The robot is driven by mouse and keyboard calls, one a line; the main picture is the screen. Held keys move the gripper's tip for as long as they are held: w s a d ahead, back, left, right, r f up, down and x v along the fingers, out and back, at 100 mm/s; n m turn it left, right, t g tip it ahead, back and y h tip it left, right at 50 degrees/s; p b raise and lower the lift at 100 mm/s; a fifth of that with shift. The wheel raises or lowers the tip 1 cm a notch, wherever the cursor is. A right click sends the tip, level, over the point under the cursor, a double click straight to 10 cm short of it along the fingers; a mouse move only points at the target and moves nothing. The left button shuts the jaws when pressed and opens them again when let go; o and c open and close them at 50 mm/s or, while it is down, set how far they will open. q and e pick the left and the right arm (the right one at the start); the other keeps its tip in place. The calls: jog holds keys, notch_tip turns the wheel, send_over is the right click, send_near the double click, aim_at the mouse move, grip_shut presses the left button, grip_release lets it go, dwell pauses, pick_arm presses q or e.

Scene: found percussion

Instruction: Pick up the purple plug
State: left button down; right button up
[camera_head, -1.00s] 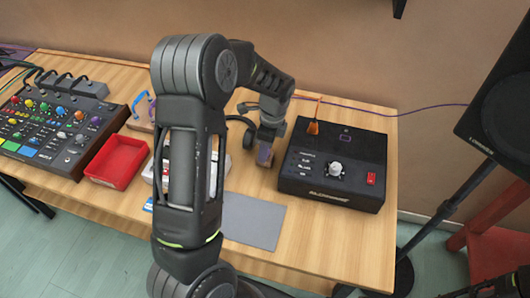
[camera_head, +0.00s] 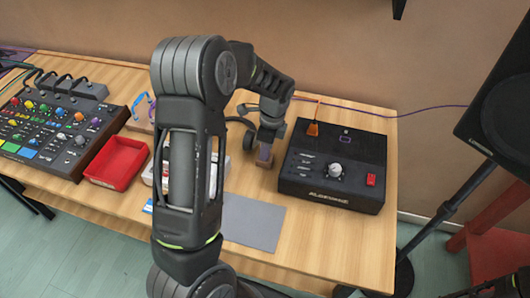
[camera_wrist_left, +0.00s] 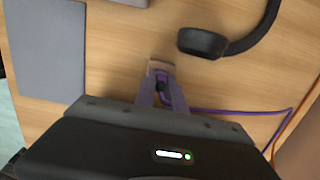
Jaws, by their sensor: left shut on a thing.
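My left gripper (camera_head: 265,150) is low over the table, just left of the black box (camera_head: 333,165). In the left wrist view its narrow purple-looking fingers (camera_wrist_left: 162,84) are closed around a small dark and purple piece, which I take to be the purple plug (camera_wrist_left: 163,88). Most of the plug is hidden between the fingers. A purple cable (camera_wrist_left: 245,112) runs from there to the right. A small tan block (camera_wrist_left: 158,67) shows at the fingertips; I cannot tell whether it touches them. My right gripper is not in view.
An orange plug (camera_head: 313,128) stands at the black box's back left. Headphones (camera_wrist_left: 203,42) lie close to the gripper. A grey mat (camera_head: 253,221), a red tray (camera_head: 117,161) and a mixer (camera_head: 60,120) lie to the left. A speaker (camera_head: 500,115) stands at right.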

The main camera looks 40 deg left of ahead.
pick_arm(q)
notch_tip(320, 180, up, 9)
jog(key=shift+f+b, duration=0.1)
jog(key=shift+b, duration=0.65)
jog(key=shift+r, duration=0.6)
